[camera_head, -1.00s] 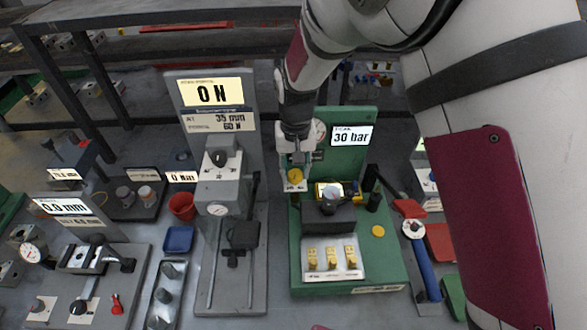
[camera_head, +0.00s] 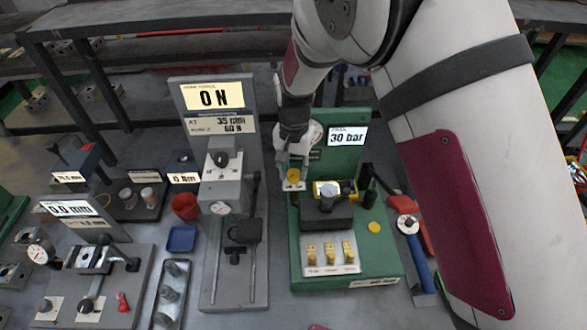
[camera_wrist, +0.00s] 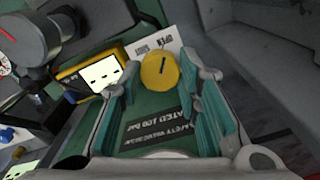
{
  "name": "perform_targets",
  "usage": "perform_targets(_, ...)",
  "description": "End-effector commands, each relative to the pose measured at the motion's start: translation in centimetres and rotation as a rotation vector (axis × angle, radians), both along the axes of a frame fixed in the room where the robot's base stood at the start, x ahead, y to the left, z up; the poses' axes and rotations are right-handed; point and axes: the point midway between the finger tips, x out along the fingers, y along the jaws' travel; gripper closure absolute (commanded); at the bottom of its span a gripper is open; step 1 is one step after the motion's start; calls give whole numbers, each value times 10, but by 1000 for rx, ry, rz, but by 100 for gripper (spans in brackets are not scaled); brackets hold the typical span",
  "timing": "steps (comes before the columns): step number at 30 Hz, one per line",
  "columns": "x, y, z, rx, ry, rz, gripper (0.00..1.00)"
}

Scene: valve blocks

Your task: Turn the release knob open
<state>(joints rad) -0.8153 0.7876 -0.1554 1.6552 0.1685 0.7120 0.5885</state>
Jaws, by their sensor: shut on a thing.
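The release knob (camera_wrist: 158,72) is a round yellow knob with a short black mark on its face. In the wrist view it sits between the teal pads of my gripper (camera_wrist: 162,88), which is shut on it. A white label (camera_wrist: 160,42) reading "OPEN" and a second, less clear word lies just behind the knob. In the head view my gripper (camera_head: 293,172) points down at the knob (camera_head: 293,182), at the left side of the green valve stand (camera_head: 345,150). The fingers hide part of the knob there.
A display reading 30 bar (camera_head: 347,136) tops the green stand. A yellow-framed gauge (camera_wrist: 100,75) and a dark cylinder (camera_wrist: 55,35) are close to the gripper's left in the wrist view. A grey press stand (camera_head: 218,130) reading 0 N stands to the left.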

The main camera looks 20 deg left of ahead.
Motion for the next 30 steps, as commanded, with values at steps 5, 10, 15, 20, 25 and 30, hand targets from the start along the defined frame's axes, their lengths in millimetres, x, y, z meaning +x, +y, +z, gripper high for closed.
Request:
perform_targets(5, 1, 0, 0, 1, -1, -2, 97)
perform_targets(10, 0, 0, 0, 1, -1, -2, 49)
perform_targets(15, 0, 0, 0, 1, 0, -1, 49)
perform_targets(20, 0, 0, 1, 1, -1, 0, 49)
perform_targets(25, 1, 1, 18, 3, -3, 0, 49)
perform_targets(30, 1, 1, 52, 5, -4, 0, 49)
